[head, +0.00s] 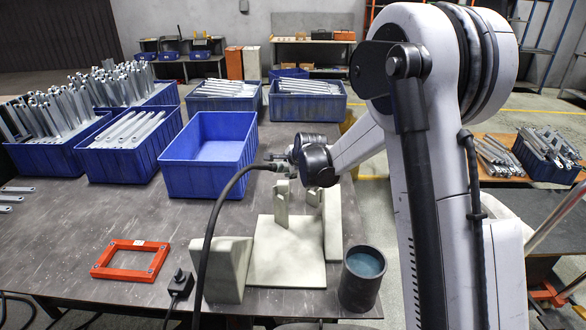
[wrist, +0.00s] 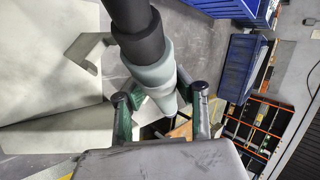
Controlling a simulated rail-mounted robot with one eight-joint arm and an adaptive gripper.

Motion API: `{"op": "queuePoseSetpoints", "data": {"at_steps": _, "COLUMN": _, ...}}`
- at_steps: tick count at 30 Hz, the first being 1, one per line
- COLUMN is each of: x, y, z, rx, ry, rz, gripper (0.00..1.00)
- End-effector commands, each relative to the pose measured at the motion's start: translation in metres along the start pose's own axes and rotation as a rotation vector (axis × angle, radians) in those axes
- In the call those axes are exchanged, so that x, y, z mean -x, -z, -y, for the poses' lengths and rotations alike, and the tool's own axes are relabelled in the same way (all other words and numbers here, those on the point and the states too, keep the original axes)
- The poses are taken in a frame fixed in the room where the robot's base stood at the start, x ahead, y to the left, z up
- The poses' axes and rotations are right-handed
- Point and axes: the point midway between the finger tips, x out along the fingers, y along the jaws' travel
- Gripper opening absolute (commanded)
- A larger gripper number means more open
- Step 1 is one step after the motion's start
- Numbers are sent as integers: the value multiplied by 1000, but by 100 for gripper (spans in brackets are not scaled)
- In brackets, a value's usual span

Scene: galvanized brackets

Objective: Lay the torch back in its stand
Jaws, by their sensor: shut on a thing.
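My gripper (head: 286,160) is above the table's front part and is shut on the torch (wrist: 146,48). In the wrist view the torch is a black and grey-green cylinder between my two fingers (wrist: 161,98). In the head view the torch (head: 272,164) is small and partly hidden by my gripper, with a black cable looping down. Pale cream uprights with notched tops, which look like the stand (head: 283,200), are just below the gripper. A notched cream piece (wrist: 84,48) also shows left of the torch in the wrist view, apart from it.
A cream base plate (head: 285,262) carries a block (head: 228,268) and a tall side panel (head: 333,226). A dark cup of bluish liquid (head: 362,278) stands at right. An empty blue bin (head: 190,178) is behind left. An orange frame (head: 130,260) and black switch (head: 181,283) lie at left.

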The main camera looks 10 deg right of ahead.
Motion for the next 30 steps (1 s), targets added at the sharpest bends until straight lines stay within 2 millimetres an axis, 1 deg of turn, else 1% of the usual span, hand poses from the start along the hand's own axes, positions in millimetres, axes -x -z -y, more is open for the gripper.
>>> {"op": "queuePoseSetpoints", "data": {"at_steps": 8, "x": -12, "y": 1, "z": -12, "rx": -2, "ry": 0, "rz": 0, "gripper": 0}}
{"op": "queuePoseSetpoints", "data": {"at_steps": 30, "x": -56, "y": 2, "z": -57, "rx": -3, "ry": -1, "rz": 1, "gripper": 0}}
